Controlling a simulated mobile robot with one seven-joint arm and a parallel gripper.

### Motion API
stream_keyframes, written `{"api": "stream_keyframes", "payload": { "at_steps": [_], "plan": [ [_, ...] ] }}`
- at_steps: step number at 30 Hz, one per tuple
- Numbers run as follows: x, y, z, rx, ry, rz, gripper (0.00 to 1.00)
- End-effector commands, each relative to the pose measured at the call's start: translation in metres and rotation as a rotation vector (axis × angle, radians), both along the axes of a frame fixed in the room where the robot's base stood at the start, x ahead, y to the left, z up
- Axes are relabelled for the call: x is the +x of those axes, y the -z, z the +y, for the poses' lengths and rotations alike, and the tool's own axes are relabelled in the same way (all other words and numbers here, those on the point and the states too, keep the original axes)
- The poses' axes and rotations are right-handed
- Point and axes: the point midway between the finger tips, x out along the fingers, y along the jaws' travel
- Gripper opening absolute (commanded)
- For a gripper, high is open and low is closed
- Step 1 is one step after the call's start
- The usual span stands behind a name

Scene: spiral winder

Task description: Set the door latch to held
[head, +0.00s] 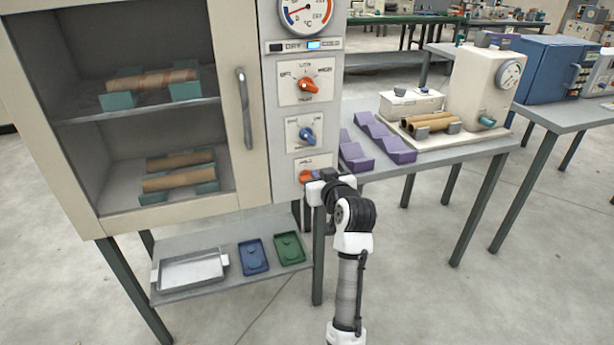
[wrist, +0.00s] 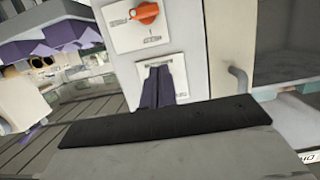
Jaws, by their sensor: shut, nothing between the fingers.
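The panel beside the cabinet door carries a low orange knob (head: 306,176) on a small white plate. It looks like the door latch, but its lettering is too small to read surely. It also shows in the wrist view (wrist: 146,13), upside down, with its grip lying about level. My gripper (head: 314,184) is close in front of the panel and partly covers that plate in the head view. In the wrist view my gripper's dark fingers (wrist: 158,72) are together and empty, apart from the orange knob in the picture. Whether they touch the panel cannot be told.
Above are a blue knob (head: 306,135), a larger orange knob (head: 308,86) and a dial (head: 302,10). The glazed door has an upright handle (head: 244,108) to the left. A table with purple blocks (head: 357,152) stands close on the right. A low shelf (head: 220,262) holds trays.

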Motion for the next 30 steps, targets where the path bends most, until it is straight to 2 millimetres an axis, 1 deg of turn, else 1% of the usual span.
{"api": "stream_keyframes", "payload": {
  "at_steps": [5, 12, 17, 18, 19, 24, 30],
  "plan": [
    [0.020, 0.003, 0.008, 0.000, -0.004, 0.002, 0.00],
    [0.065, 0.014, 0.023, -0.001, -0.003, 0.003, 0.00],
    [0.092, 0.021, 0.031, -0.001, -0.002, 0.001, 0.00],
    [0.091, 0.030, 0.030, 0.001, 0.000, 0.005, 0.00],
    [0.090, 0.036, 0.030, 0.001, 0.000, 0.004, 0.00],
    [0.090, 0.056, 0.030, -0.001, 0.000, 0.002, 0.00],
    [0.090, 0.063, 0.030, 0.000, -0.001, -0.001, 0.00]
  ]
}}
